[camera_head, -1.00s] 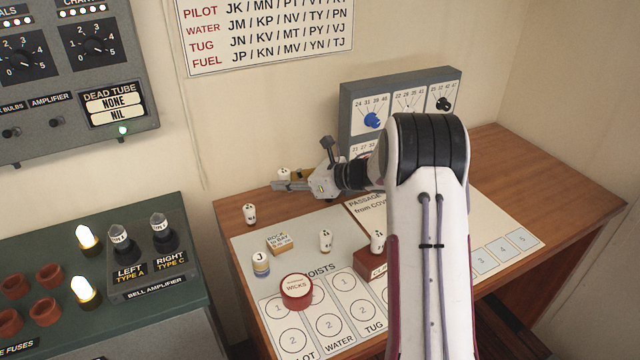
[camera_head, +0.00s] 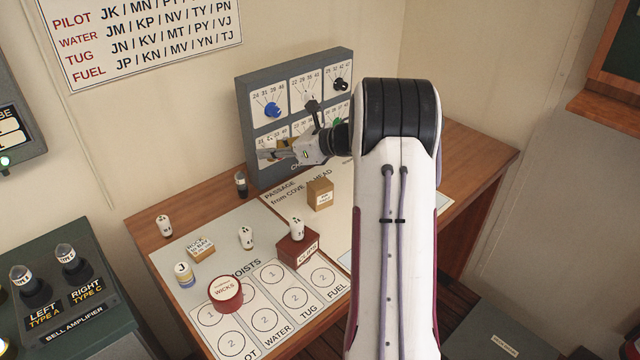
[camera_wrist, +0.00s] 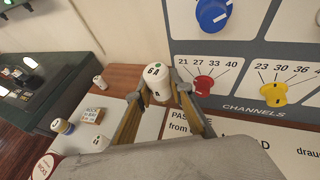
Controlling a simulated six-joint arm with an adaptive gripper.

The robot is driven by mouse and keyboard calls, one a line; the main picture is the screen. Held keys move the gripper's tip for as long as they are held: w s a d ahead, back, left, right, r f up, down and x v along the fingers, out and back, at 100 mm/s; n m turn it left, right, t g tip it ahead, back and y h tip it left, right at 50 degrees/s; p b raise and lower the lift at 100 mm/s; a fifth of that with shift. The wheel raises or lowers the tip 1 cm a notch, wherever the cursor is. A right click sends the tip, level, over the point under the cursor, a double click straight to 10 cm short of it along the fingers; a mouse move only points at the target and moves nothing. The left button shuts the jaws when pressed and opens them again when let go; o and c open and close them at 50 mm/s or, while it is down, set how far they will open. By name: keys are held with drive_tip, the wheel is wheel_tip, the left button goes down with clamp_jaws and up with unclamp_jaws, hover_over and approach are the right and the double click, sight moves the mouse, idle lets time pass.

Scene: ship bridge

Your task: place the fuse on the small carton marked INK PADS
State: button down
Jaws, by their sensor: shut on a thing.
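My gripper (camera_head: 272,155) is raised in front of the lower left of the grey channels panel. In the wrist view its two fingers (camera_wrist: 160,95) are shut on a white cylinder, the fuse (camera_wrist: 157,82), marked "6 A" on its top. The fuse stands about upright between the fingertips, above the desk. In the head view it is hard to make out against the gripper. A small brown carton (camera_head: 320,195) stands on the passage sheet, right of and nearer than the gripper. Its label is too small to read. Its top looks bare.
The channels panel (camera_head: 243,105) with knobs stands close behind my gripper. A small ROCK to BAY carton (camera_head: 201,250), a red WICKS tin (camera_head: 225,293), a dark red box (camera_head: 298,252) with a white piece on top, and a black-based piece (camera_head: 241,185) stand on the desk.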

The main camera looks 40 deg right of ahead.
drive_tip(key=s+d+r+m+t+h, duration=0.1)
drive_tip(key=s+d+r+m+h, duration=0.1)
drive_tip(key=s+d, duration=0.6)
drive_tip(key=shift+s+d+r, duration=0.35)
drive_tip(key=shift+s+r, duration=0.15)
drive_tip(key=shift+f, duration=0.1)
hover_over(320, 184)
drive_tip(key=shift+d+f, duration=0.1)
drive_tip(key=shift+f, duration=3)
drive_tip(key=shift+f, duration=1.85)
drive_tip(key=shift+f, duration=0.15)
